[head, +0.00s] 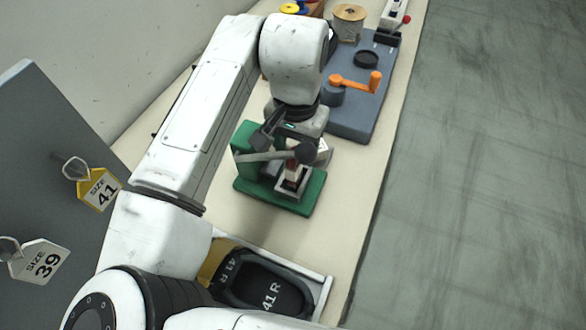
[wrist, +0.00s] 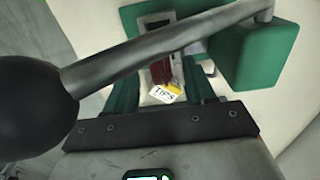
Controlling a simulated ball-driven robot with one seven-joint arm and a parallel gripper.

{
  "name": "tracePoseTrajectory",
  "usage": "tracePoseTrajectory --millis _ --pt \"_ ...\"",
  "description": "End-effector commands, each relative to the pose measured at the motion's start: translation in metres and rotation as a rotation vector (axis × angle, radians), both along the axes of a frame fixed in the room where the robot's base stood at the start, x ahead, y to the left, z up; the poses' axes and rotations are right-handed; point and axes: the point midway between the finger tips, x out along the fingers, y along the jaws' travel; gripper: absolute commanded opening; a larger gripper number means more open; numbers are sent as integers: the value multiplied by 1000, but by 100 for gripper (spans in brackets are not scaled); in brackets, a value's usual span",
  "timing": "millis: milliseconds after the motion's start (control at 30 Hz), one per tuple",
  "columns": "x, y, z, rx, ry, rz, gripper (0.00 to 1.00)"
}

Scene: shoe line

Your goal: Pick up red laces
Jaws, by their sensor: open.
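The red laces (head: 290,174) sit as a small bundle in a pale holder on the green lever press (head: 307,200). In the wrist view the laces (wrist: 160,73) show partly behind the press's grey lever (wrist: 165,47), above a white and yellow label reading "TIPS" (wrist: 164,94). The lever crosses between the camera and the laces. I cannot tell the gap between fingers and laces. In the head view my arm hides much of the gripper.
The lever's black knob (head: 304,152) stands close to my gripper. A blue-grey board (head: 352,118) with an orange crank (head: 356,82) lies behind. A tray (head: 322,291) with a black "41 R" piece (head: 268,290) is in front. The bench's right edge drops to floor.

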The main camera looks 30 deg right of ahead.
Motion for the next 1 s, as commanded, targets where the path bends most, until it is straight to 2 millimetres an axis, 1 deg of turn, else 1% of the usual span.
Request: tracePoseTrajectory --millis 333,467,667,1000 --pt "2 3 -44 0 3 1 54" --pt "2 3 -51 1 2 0 54" --pt "2 3 -51 1 1 0 54" --pt "2 2 -51 1 1 0 22"
